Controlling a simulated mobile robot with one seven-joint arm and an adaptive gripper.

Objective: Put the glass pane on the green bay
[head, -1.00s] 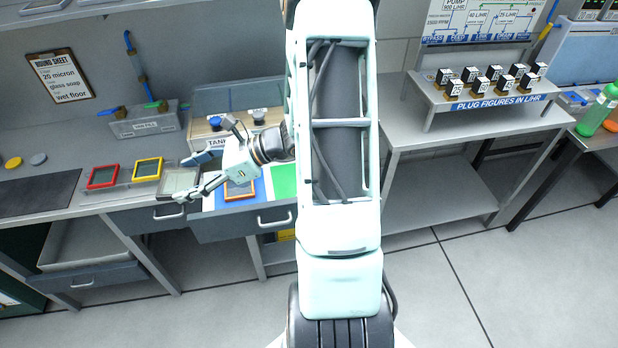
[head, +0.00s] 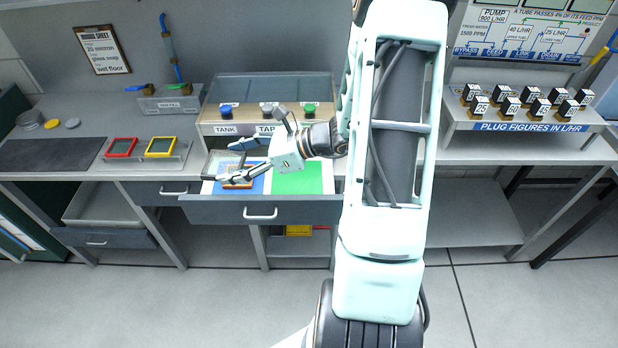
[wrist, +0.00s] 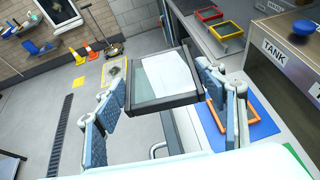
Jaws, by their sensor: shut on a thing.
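The glass pane (wrist: 166,76), a clear sheet in a dark frame, is held between the two fingers of my gripper (wrist: 162,86) in the wrist view. In the head view my gripper (head: 236,163) is shut on the pane, with its fingers pointing left above the left part of an open drawer. The pane (head: 218,160) is partly hidden by the fingers there. The green bay (head: 298,180) is a flat green rectangle in the drawer, right of the fingertips, below my wrist, and looks empty. The blue bay (wrist: 262,118) beside it bears an orange frame (wrist: 240,104).
The open drawer's front (head: 225,212) juts from the counter. A box with TANK and TAP labels (head: 257,128) stands behind it. Red (head: 121,148) and yellow (head: 161,147) frames sit on a rack at left. A shelf of plug blocks (head: 525,126) is at right.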

